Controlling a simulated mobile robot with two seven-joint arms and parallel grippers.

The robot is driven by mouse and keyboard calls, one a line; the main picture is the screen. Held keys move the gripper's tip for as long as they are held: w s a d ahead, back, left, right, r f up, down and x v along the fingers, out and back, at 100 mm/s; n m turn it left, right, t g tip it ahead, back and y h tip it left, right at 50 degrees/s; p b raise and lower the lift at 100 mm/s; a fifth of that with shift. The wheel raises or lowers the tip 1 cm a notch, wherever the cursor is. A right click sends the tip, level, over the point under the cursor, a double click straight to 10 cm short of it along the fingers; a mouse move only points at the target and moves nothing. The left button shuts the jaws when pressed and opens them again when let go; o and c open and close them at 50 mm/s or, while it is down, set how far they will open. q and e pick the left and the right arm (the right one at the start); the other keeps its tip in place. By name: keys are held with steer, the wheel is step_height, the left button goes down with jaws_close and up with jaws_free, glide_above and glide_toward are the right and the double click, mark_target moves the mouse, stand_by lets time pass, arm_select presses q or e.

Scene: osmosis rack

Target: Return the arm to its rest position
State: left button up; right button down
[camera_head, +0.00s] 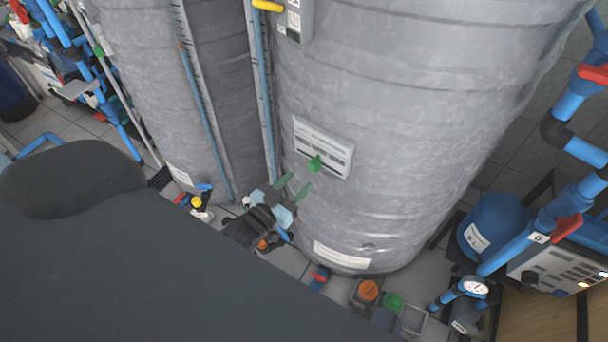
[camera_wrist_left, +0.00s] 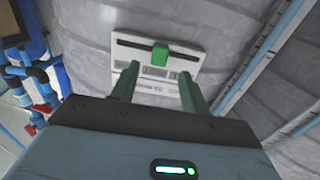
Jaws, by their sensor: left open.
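My left gripper (camera_head: 294,187) is in front of the right-hand grey tank, just below a white panel (camera_head: 336,152) with a green slider knob (camera_head: 315,164). Its two green fingers are apart with nothing between them. In the left wrist view the open fingers (camera_wrist_left: 158,88) point toward the panel (camera_wrist_left: 185,62), and the green knob (camera_wrist_left: 160,54) shows beyond the gap between them. I see a gap between the fingertips and the knob in that view. My right gripper is in neither view.
Two large grey tanks (camera_head: 420,90) fill the middle. Blue pipes with red valve handles (camera_head: 568,226) and a pressure gauge (camera_head: 475,287) stand at the right. Small valves and an orange-capped container (camera_head: 368,290) sit low by the tank base. More blue piping (camera_head: 100,90) is at the left.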

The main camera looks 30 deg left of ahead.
arm_select(q)
steer(key=shift+s+a, duration=0.1)
steer(key=shift+s, duration=0.7)
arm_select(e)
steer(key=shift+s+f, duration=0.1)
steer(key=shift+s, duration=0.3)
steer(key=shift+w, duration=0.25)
arm_select(q)
steer(key=s+d+f+g+p, duration=0.1)
steer(key=s+d+f+g, duration=0.1)
steer(key=s, duration=0.8)
steer(key=s+d+f+g+p, duration=0.1)
steer(key=s+d+f+g, duration=0.2)
steer(key=s, duration=0.7)
steer(key=s+d+f+g+p, duration=0.2)
steer(key=s+d+g, duration=0.1)
steer(key=s, duration=0.7)
steer(key=shift+f+m+g, duration=0.3)
steer(key=shift+f+g, duration=0.1)
steer(key=shift+g, duration=0.1)
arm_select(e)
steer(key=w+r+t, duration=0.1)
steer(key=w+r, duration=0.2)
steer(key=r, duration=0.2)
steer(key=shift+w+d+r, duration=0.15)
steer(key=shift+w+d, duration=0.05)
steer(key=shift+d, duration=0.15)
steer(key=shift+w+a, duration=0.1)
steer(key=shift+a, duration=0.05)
